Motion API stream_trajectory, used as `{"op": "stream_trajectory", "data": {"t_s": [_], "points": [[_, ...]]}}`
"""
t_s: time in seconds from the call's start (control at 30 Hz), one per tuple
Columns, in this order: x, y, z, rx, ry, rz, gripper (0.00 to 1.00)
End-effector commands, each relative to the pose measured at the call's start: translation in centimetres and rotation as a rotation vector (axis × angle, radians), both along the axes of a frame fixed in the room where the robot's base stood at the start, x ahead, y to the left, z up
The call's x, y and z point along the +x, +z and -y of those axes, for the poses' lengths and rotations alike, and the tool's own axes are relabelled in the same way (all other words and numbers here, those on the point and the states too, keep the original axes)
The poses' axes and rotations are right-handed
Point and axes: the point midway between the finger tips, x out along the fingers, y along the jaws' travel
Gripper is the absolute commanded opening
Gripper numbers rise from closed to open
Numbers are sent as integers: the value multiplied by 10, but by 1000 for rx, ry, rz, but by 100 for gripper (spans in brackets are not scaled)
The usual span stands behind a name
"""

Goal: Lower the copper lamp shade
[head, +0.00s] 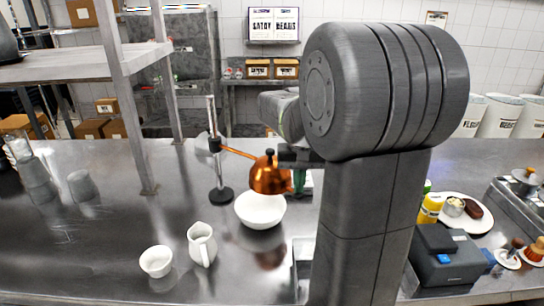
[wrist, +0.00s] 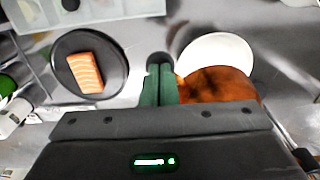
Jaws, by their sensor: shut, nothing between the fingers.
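The copper lamp shade (head: 268,178) hangs on a jointed arm from an upright metal stand (head: 213,150) with a round black base. It is above a white bowl (head: 260,212) on the steel counter. My gripper (head: 299,182) is just right of the shade in the head view, partly hidden behind it and my arm. In the wrist view my gripper (wrist: 160,85) has its green fingers together with nothing between them. The shade (wrist: 222,84) is right beside them, partly covering the bowl (wrist: 216,48). I cannot tell whether fingers and shade touch.
A salmon piece (wrist: 86,73) lies on a dark plate (wrist: 115,50). A white pitcher (head: 202,246) and a small white cup (head: 156,261) stand in front of the lamp. A shelf post (head: 128,110) rises at left. The counter's left front is mostly clear.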

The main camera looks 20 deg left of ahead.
Motion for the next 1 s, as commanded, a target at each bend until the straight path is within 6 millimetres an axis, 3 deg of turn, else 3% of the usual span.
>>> {"op": "stream_trajectory", "data": {"t_s": [0.63,1.0], "points": [[-1,-28,0,-1,0,-2,0],[0,-6,0,0,0,0,0]]}}
